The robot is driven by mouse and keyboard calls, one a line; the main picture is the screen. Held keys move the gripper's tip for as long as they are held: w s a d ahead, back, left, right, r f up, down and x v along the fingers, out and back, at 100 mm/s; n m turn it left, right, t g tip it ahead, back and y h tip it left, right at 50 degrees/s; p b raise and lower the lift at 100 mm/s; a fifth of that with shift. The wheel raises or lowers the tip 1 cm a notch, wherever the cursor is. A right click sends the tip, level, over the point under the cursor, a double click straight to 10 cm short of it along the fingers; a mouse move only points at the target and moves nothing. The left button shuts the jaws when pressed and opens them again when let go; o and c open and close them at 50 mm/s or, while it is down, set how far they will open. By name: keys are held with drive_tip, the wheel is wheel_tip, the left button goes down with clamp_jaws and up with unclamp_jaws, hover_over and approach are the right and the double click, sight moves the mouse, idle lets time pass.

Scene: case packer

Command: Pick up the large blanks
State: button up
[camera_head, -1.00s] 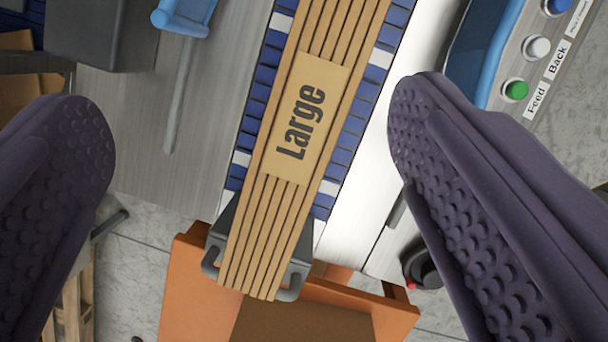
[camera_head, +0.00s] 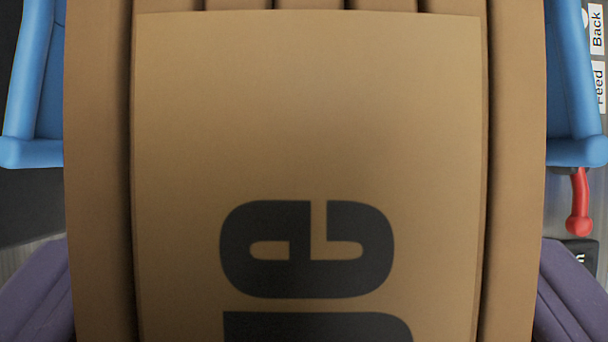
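The large blanks (camera_head: 100,200) are a brown cardboard stack that fills the middle of the view, very close to the camera. My gripper (camera_head: 305,310) has one purple finger at the lower left and one at the lower right, on either side of the stack. The fingers sit well inward and look shut on the blanks. The stack hides their tips and the contact itself.
Blue guides stand on the left (camera_head: 35,90) and right (camera_head: 578,90) of the stack. At the right edge are a panel with Feed and Back labels (camera_head: 598,55) and a red lever (camera_head: 579,205). The stack blocks most of the view beyond.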

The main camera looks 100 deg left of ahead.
idle(0.4)
clamp_jaws()
